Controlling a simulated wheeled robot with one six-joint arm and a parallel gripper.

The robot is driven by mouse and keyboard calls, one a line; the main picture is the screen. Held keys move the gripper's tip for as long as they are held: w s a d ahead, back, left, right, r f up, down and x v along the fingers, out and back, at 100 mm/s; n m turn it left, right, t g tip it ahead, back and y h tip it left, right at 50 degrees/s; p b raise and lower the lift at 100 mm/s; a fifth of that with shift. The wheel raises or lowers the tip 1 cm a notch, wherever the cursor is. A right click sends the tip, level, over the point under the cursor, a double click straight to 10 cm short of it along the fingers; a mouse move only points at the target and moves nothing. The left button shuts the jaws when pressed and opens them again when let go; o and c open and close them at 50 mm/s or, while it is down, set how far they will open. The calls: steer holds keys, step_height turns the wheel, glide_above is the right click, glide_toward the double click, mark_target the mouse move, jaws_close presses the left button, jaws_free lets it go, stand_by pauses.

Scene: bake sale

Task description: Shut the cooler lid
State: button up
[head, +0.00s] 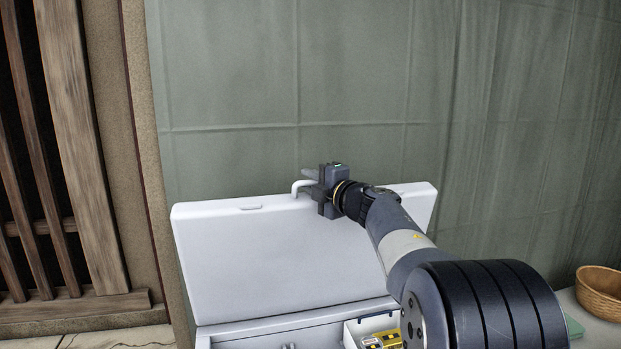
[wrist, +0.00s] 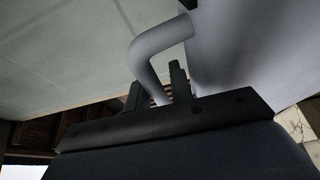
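The white cooler lid (head: 270,265) stands raised and leans back towards the wall, above the cooler body (head: 275,334). A white bent handle (head: 300,185) sticks out near the lid's top edge. My gripper (head: 313,183) is at this handle, with its fingers beside or around it. In the wrist view, the handle (wrist: 153,48) comes from the lid (wrist: 240,60) and bends down between the two dark fingers of my gripper (wrist: 157,90). Whether both fingers press on the handle is not clear. My arm covers the lid's right part.
A green-grey panelled wall (head: 300,90) stands close behind the lid. A wooden lattice (head: 60,160) is at the left. A white box (head: 350,334) with yellow items is at the cooler's front right.

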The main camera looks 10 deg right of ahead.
steer(key=shift+w, duration=0.1)
steer(key=shift+c, duration=0.5)
jaws_close()
steer(key=shift+f, duration=0.1)
